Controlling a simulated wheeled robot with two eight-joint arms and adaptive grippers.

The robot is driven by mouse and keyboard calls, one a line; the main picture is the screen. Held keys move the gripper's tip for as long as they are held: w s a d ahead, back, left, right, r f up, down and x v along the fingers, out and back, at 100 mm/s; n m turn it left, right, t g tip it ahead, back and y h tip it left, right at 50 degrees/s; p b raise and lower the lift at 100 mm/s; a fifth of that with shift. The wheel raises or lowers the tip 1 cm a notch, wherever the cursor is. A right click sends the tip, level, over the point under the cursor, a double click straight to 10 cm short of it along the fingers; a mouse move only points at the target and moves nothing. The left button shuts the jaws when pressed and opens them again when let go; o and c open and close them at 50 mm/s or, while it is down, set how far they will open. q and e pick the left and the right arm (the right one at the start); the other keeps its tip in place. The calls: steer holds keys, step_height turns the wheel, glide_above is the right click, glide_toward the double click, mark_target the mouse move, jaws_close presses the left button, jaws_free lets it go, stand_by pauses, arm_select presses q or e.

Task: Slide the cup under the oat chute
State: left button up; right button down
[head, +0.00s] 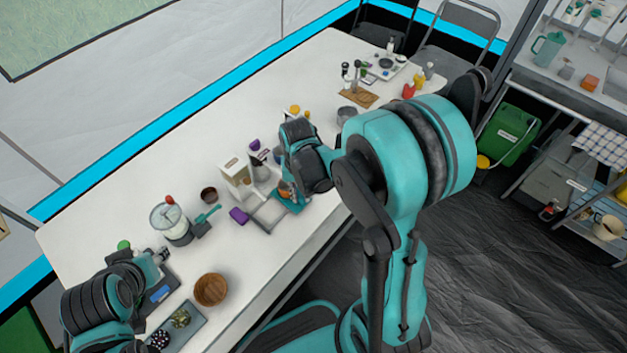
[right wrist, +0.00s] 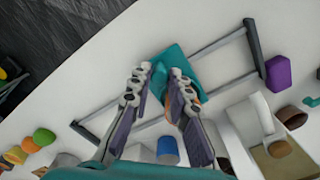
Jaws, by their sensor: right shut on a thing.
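My right gripper (head: 289,193) reaches down over a teal piece (head: 296,205) that sits on a grey two-rail frame (head: 268,213). In the right wrist view, my right gripper (right wrist: 160,80) is shut on the teal piece (right wrist: 182,62), with one finger on each side. An orange thing, perhaps the cup (right wrist: 190,92), shows partly behind one finger; most of it is hidden. The white box-like dispenser (head: 235,176), perhaps with the oat chute, stands left of the gripper. My left gripper (head: 157,257) is at the lower left, its jaws unclear.
A purple block (head: 238,215) lies at the frame's left end.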

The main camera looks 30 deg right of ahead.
steer(key=s+a, duration=0.1)
steer(key=a, duration=0.1)
steer(key=s+a, duration=0.1)
steer(key=a, duration=0.2)
steer(key=s+a, duration=0.1)
steer(key=a, duration=0.1)
steer(key=shift+s+a, duration=0.15)
steer(key=shift+a, duration=0.25)
steer(key=c, duration=1.4)
jaws_free()
steer(key=shift+a, duration=0.15)
steer(key=shift+r, duration=0.1)
step_height(320, 180, up, 12)
steer(key=shift+f, duration=0.1)
steer(key=shift+s+d+r+n+t, duration=0.5)
steer(key=shift+s+d+n+t, duration=0.4)
steer(key=shift+t, duration=0.3)
steer(key=shift+s+d+r+n+t, duration=0.55)
steer(key=shift+s+d+n+t, duration=0.15)
steer(key=shift+d+t, duration=0.45)
steer(key=shift+s+d+r+n+t, duration=0.5)
steer(key=shift+s+d+n+t, duration=0.3)
steer(key=shift+t, duration=0.45)
